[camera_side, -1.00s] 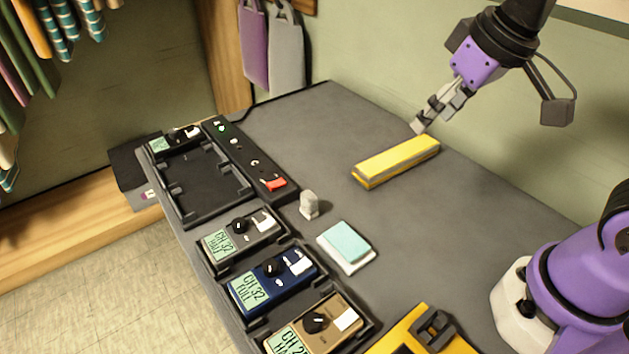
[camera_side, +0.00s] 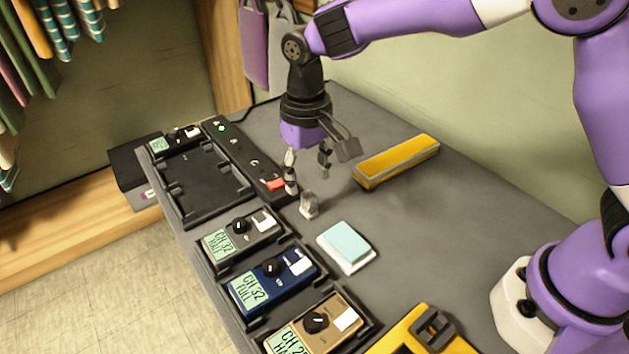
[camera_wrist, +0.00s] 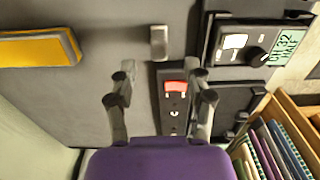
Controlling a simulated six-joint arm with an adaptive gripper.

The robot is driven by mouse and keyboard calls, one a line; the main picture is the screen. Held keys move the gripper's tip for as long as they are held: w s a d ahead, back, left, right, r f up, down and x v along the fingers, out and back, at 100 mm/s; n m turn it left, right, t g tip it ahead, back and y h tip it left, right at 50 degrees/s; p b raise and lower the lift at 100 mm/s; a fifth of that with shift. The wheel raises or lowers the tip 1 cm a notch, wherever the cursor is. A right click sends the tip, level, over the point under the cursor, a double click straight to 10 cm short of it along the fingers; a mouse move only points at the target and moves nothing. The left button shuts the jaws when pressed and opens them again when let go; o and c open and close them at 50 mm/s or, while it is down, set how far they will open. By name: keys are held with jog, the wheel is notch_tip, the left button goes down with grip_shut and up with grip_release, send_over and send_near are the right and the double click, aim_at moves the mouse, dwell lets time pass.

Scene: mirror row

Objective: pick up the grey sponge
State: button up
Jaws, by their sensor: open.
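A small grey block (camera_side: 309,204), the only thing here that could be the grey sponge, stands upright on the dark grey table beside the black rack. It also shows in the wrist view (camera_wrist: 160,42), just beyond the fingertips and roughly centred between them. My gripper (camera_side: 307,174) points down, open and empty, above the table just behind the block. In the wrist view, my gripper's fingers (camera_wrist: 160,69) are spread wide with the control strip showing between them. No finger visibly touches the block.
The black control strip (camera_side: 238,153) with a red switch lies close by my left finger. Pedals, including a blue one (camera_side: 273,283), sit in the rack at front left. A teal-topped pad (camera_side: 346,245) lies in front of the block; a yellow bar (camera_side: 396,161) lies to the right.

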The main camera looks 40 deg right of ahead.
aim_at(309, 194)
notch_tip(309, 194, down, 6)
jog(key=shift+r, duration=0.25)
jog(key=shift+c, duration=0.4)
grip_shut()
